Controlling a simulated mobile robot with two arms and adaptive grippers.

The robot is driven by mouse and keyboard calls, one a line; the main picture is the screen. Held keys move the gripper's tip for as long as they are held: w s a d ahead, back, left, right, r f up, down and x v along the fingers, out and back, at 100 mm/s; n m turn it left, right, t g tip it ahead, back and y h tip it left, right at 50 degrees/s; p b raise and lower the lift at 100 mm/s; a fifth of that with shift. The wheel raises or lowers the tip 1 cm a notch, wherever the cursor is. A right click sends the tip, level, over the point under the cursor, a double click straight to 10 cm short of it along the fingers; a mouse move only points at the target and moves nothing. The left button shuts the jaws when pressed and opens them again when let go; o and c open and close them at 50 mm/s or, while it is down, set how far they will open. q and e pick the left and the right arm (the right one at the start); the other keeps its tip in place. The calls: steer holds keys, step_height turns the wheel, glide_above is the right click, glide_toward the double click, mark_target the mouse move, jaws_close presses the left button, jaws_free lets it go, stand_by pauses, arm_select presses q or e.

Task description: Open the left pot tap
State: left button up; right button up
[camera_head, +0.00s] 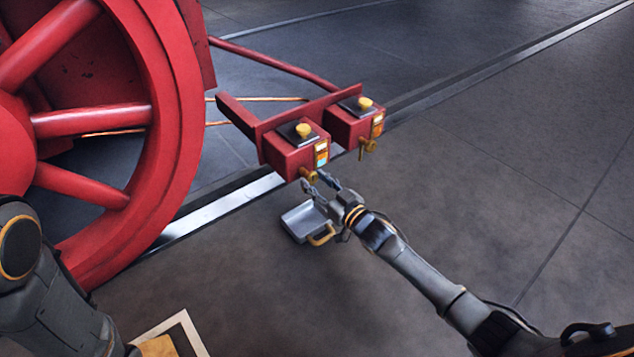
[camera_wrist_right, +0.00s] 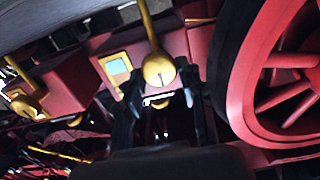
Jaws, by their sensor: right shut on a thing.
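The left pot (camera_head: 292,150) is a red box with a yellow knob on its lid and a small coloured gauge on its side. Its brass tap (camera_head: 308,174) is low on the front face. In the right wrist view the tap (camera_wrist_right: 158,68) is a round brass body with a stem, in front of the fingers. My right gripper (camera_head: 322,184) is at this tap, its fingers (camera_wrist_right: 162,98) shut on it; the exact contact is partly hidden. My left arm shows at the lower left, but its gripper is out of view.
The right pot (camera_head: 352,123) has its own brass tap (camera_head: 367,146), close beside. A metal tray (camera_head: 297,222) with a yellow handle is below my right gripper. A big red wheel (camera_head: 180,130) stands at left. The floor at right is clear.

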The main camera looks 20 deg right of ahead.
steer(key=n+p, duration=0.2)
steer(key=n, duration=0.1)
steer(key=shift+a+r, duration=0.1)
steer(key=n+p, duration=0.1)
steer(key=n, duration=0.3)
steer(key=shift+n+p, duration=0.35)
steer(key=shift+n, duration=0.05)
steer(key=n, duration=0.4)
steer(key=shift+s+a+f+n, duration=0.1)
steer(key=shift+f+n, duration=0.15)
steer(key=shift+n, duration=0.05)
steer(key=n, duration=0.5)
steer(key=shift+f+b, duration=0.1)
steer(key=shift+b, duration=0.2)
steer(key=shift+n, duration=0.4)
steer(key=o, duration=1.2)
steer(key=shift+c, duration=0.2)
